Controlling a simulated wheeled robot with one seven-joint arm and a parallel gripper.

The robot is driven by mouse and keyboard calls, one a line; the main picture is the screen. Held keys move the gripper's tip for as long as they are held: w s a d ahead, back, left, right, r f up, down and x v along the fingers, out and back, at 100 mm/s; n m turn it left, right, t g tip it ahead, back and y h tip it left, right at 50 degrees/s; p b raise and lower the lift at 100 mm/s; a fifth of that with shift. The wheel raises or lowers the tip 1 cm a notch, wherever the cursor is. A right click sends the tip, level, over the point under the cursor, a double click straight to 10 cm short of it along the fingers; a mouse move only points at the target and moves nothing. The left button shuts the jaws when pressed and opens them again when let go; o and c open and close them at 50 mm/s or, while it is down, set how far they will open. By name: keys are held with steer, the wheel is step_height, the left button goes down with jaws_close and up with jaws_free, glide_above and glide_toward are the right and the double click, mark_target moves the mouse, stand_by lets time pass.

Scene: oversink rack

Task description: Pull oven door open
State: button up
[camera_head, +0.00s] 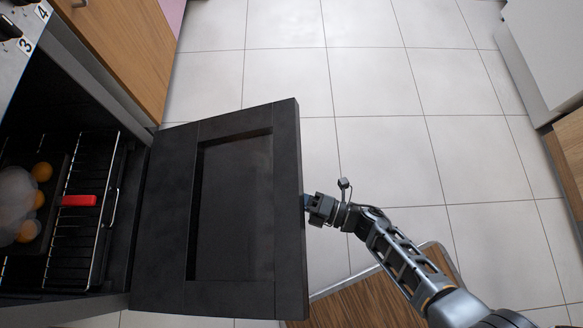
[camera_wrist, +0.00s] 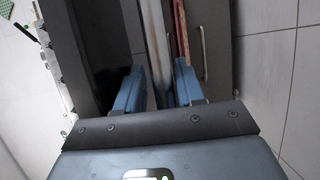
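The oven door (camera_head: 235,200) is a black panel with a recessed middle. It stands swung far out from the oven (camera_head: 100,180), whose inside shows at the left of the head view. My gripper (camera_head: 308,203) is at the door's outer edge, on the right. In the wrist view the two blue fingers of my gripper (camera_wrist: 160,88) are apart, with a pale upright strip (camera_wrist: 157,40) between them. It looks like part of the door edge or handle. Whether the fingers press on it cannot be told. The handle is not clearly seen in the head view.
In the oven is a wire rack (camera_head: 93,210) with a dark tray holding round orange items (camera_head: 40,172) and a red piece (camera_head: 78,200). A wooden cabinet (camera_head: 125,45) adjoins the oven. Open tiled floor (camera_head: 380,100) lies to the right. A wooden surface (camera_head: 370,300) is below my arm.

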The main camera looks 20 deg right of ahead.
steer(key=shift+r, duration=0.1)
steer(key=v, duration=0.7)
steer(key=shift+s+d, duration=0.3)
steer(key=shift+d, duration=0.05)
steer(key=s+d+r+m+t+h, duration=0.2)
steer(key=s+d+r+m+h, duration=0.15)
steer(key=r+m, duration=0.3)
steer(key=s+d+r+m+t+h, duration=0.1)
steer(key=s+d+r+m+h, duration=0.2)
steer(key=r+m, duration=0.4)
steer(key=s+d+r+m+t+h, duration=0.1)
steer(key=s+r+m+t+h, duration=0.1)
steer(key=s+r+m+h, duration=0.45)
step_height(320, 180, up, 34)
steer(key=s+m+g+p, duration=0.2)
steer(key=m+p, duration=0.5)
steer(key=p, duration=1.3)
steer(key=shift+s+a+m+p, duration=0.15)
steer(key=shift+s+m+p, duration=0.15)
steer(key=shift+p, duration=0.1)
